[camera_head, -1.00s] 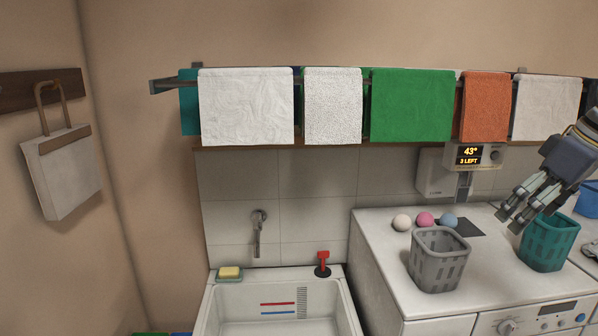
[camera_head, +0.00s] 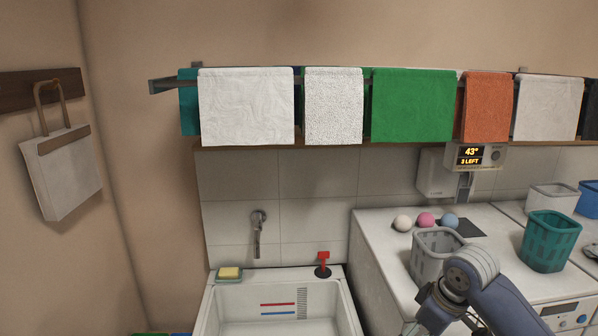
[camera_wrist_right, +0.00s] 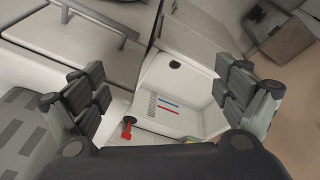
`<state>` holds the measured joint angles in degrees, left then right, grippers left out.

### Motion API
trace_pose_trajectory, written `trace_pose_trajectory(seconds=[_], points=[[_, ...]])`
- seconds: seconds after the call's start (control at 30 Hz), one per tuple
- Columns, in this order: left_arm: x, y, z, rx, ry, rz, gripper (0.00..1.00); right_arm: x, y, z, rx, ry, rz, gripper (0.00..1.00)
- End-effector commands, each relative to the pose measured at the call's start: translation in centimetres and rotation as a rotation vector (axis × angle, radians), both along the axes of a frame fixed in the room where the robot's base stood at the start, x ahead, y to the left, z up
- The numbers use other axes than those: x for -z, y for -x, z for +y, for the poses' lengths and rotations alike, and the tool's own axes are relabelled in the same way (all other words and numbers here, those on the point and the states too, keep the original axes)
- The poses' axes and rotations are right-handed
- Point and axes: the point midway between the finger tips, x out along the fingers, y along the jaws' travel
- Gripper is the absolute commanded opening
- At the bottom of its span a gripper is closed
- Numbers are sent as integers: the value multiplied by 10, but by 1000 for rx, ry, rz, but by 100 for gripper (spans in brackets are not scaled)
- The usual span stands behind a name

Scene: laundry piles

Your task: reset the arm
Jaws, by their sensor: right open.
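My right arm (camera_head: 480,288) comes in at the bottom right of the head view, bent in front of the washing machine. Its gripper is cut off by the bottom edge there. In the right wrist view my right gripper (camera_wrist_right: 165,105) is open, its two fingers wide apart with nothing between them. Beyond the fingers lies the white sink (camera_wrist_right: 185,90), with a red-handled plug (camera_wrist_right: 128,127) at its edge. My left gripper is in neither view.
A grey basket (camera_head: 432,250) stands just behind my right arm, and a teal basket (camera_head: 548,240) is to its right. Three balls (camera_head: 426,220) sit behind the grey basket. Towels (camera_head: 412,105) hang on a rail above. The sink (camera_head: 225,305) is to the left.

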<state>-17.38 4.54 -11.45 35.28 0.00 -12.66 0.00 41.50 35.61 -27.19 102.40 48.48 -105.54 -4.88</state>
Motion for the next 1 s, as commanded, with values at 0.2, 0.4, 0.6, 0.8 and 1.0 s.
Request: trace_pose_trajectory(seconds=[0.2, 0.4, 0.6, 0.8, 1.0], points=[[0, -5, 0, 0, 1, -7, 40, 77, 55, 48, 2, -52, -2, 92], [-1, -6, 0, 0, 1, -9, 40, 122, 112, 73, 68, -104, -13, 92], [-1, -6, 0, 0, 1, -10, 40, 148, 173, 81, 185, -138, -21, 92], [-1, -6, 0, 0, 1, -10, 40, 159, 225, 71, 311, -132, -23, 92], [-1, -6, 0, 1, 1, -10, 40, 161, 262, 57, 408, -106, -20, 92]])
